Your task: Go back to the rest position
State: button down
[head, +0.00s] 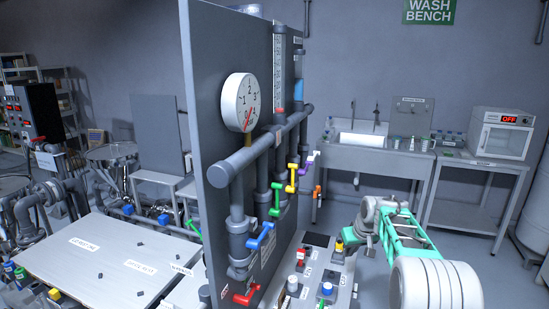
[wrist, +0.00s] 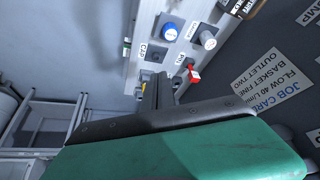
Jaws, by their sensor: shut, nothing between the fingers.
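My gripper (wrist: 158,84) shows in the wrist view as two dark fingers pressed together with nothing between them. It points toward a control panel (wrist: 142,52) carrying a blue knob (wrist: 170,33), a grey-white knob (wrist: 208,42) and a red switch (wrist: 194,74). The fingertips overlap the panel's lower edge in the picture; I cannot tell whether they touch it. In the head view my teal arm reaches in from the lower right, toward the panel's right side. The fingers are too small and covered to make out there.
A tall grey board carries a dial gauge (head: 239,102), pipes and coloured valves, including blue (head: 261,236) and red (head: 246,293) handles. A wash bench with a sink (head: 362,139) and an oven (head: 501,133) stand behind. Floor shows clear between panel and benches.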

jog(key=s+a+f+m+g, duration=0.1)
jog(key=s+a, duration=0.1)
jog(key=s, duration=1.1)
jog(key=s+a+f+m+g+h, duration=0.1)
jog(key=s+a+g, duration=0.1)
jog(key=s, duration=1.1)
jog(key=s+a+f+m+g, duration=0.1)
jog(key=s+a, duration=0.1)
jog(key=s, duration=1.1)
jog(key=a+r+n+t+b, duration=0.1)
jog(key=a+r+t, duration=0.2)
jog(key=r, duration=0.5)
jog(key=shift+w+a+r+t, duration=0.15)
jog(key=shift+w+r+t, duration=0.1)
jog(key=shift+w+t, duration=0.05)
